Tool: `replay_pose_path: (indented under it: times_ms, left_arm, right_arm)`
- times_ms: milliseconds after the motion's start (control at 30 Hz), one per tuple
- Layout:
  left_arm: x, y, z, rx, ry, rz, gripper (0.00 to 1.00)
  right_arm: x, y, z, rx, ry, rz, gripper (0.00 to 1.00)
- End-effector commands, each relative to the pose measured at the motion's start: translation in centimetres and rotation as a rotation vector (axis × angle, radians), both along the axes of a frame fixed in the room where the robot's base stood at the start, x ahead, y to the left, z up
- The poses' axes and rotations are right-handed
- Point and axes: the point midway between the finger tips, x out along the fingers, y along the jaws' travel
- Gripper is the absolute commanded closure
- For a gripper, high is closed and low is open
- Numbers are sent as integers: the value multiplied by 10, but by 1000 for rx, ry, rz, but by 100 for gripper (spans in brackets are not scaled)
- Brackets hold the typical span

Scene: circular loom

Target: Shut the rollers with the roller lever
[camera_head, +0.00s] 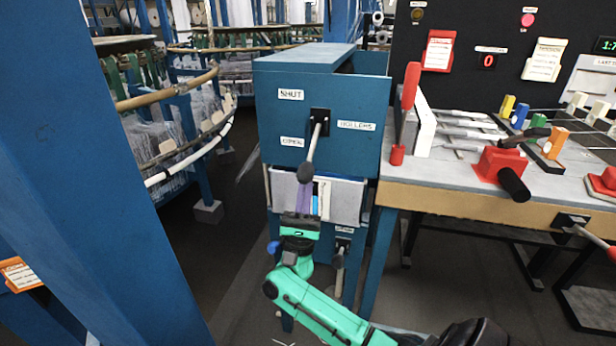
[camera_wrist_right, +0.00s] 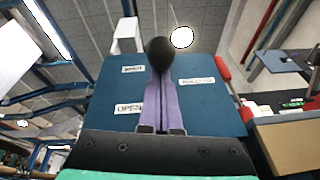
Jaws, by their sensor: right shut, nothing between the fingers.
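The roller lever (camera_head: 313,145) is a grey rod with a black knob (camera_head: 305,172), on the front of a blue cabinet (camera_head: 270,120). It slants downward from its black mount. The label SHUT (camera_head: 291,94) is above, OPEN (camera_head: 292,141) is lower, and ROLLERS (camera_head: 356,125) is to the right. My right gripper (camera_head: 304,188) is just below the knob, pointing up. In the right wrist view its purple fingers (camera_wrist_right: 161,90) are together and empty, with the knob (camera_wrist_right: 160,52) at or just beyond their tips. I cannot tell whether they touch. My left gripper is not in view.
A second lever (camera_head: 340,258) hangs lower, just right of my right gripper. A workbench (camera_head: 480,205) with a red-handled lever (camera_head: 410,90) and a red block (camera_head: 500,165) stands to the right. A blue post (camera_head: 90,180) and the loom rings (camera_head: 180,95) are at left.

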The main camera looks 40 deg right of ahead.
Motion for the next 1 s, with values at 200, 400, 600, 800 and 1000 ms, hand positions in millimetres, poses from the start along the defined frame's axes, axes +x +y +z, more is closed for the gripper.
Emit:
replay_pose_path:
  times_ms: [200, 400, 600, 800, 1000]
  left_arm:
    - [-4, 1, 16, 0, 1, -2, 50]
    - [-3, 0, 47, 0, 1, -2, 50]
    - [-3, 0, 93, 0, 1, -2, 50]
    - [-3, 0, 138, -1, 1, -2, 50]
    - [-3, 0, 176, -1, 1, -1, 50]
  right_arm:
    - [-3, 4, 10, 40, 26, 1, 100]
    - [-8, 11, 26, 131, 86, 1, 100]
    - [-15, 20, 50, 282, 189, 2, 100]
    - [-19, 26, 72, 438, 298, 0, 100]
    - [-21, 29, 91, 583, 398, 0, 100]
